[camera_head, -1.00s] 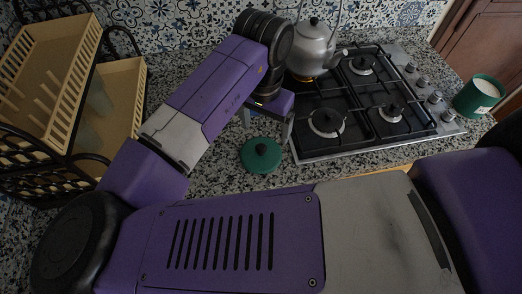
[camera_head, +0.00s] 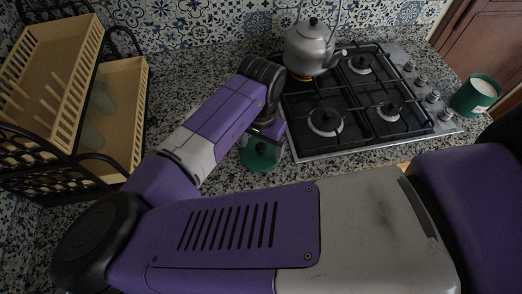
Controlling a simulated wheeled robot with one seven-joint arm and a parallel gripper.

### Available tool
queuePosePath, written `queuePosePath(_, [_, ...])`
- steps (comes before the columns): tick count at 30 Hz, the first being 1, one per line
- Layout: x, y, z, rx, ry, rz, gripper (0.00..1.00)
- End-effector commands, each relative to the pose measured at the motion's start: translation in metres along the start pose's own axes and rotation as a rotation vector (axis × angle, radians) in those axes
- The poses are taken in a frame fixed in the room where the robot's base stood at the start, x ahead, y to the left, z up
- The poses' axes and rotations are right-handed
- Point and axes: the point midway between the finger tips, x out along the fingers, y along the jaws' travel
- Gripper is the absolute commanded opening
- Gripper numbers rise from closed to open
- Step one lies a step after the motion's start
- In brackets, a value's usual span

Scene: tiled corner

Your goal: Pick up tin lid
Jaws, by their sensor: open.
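The tin lid (camera_head: 259,158) is round and green with a dark knob on top. It lies on the speckled counter, left of the stove's front left corner. My gripper (camera_head: 262,147) is above the lid, pointing down, with its fingers on either side of the knob area. It is open. My wrist hides the far part of the lid, and I cannot tell whether the fingers touch it. A green tin (camera_head: 476,95) with white contents stands open to the right of the stove.
A gas stove (camera_head: 358,100) with black grates is close to the right of the lid. A grey kettle (camera_head: 310,48) stands on its back left burner. A wooden dish rack (camera_head: 112,110) with glasses stands at the left. Some counter is free between rack and lid.

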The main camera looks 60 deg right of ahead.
Motion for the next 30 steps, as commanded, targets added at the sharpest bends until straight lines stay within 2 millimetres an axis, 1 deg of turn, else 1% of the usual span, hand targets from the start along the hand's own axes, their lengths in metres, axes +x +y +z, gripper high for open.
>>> queuePosePath(1, [0.0000,0.0001,-0.0001,0.000,0.000,0.000,0.86])
queuePosePath(2, [-0.0001,0.0001,-0.0001,0.000,0.000,0.000,0.82])
queuePosePath(6, [-0.0001,0.0001,-0.0001,0.000,0.000,0.000,0.54])
queuePosePath(11, [0.0004,0.0003,0.0002,0.000,-0.001,0.001,0.23])
queuePosePath(12, [0.0007,0.0004,0.0003,0.000,-0.001,0.001,0.15])
queuePosePath(14, [0.0013,0.0006,0.0005,0.000,-0.002,0.002,0.03])
queuePosePath(15, [0.0016,0.0007,0.0007,0.000,-0.003,0.002,0.00])
queuePosePath(30, [0.0027,0.0020,0.0010,-0.002,-0.005,0.007,0.00])
